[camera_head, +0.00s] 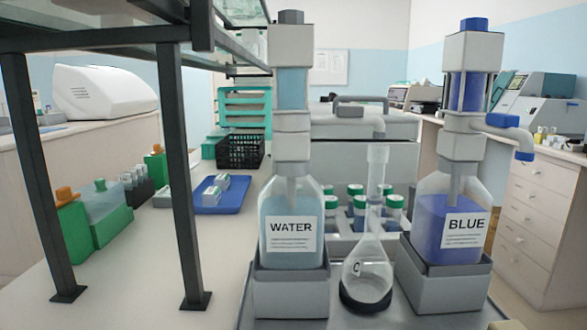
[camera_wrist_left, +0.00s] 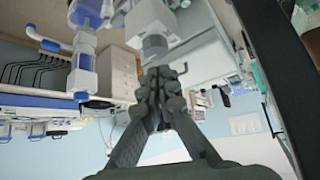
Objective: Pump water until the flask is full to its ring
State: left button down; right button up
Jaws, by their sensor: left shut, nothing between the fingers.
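The clear flask (camera_head: 368,254), marked with a "C", stands upright on a dark base between two dispensers. Its neck rises below the water spout. I see no clear liquid level or ring. My right gripper is not in view.
The BLUE bottle (camera_head: 448,226) with its pump stands right of the flask. Several green-capped bottles (camera_head: 358,204) are behind it. A black-legged shelf (camera_head: 180,170) stands left. A blue tray (camera_head: 220,196) and black basket (camera_head: 240,152) lie further back.

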aim_at(284, 18)
pick_arm(q)
jog(key=shift+f, duration=0.1)
dwell(0.6)
jog(key=shift+f+b, duration=2)
jog(key=shift+f, duration=0.95)
notch_tip(284, 18, up, 3)
jog(key=p, duration=0.3)
jog(key=shift+p, duration=0.35)
jog(key=shift+r+p, duration=0.85)
jog(key=shift+r, duration=0.7)
jog(key=shift+f, duration=0.15)
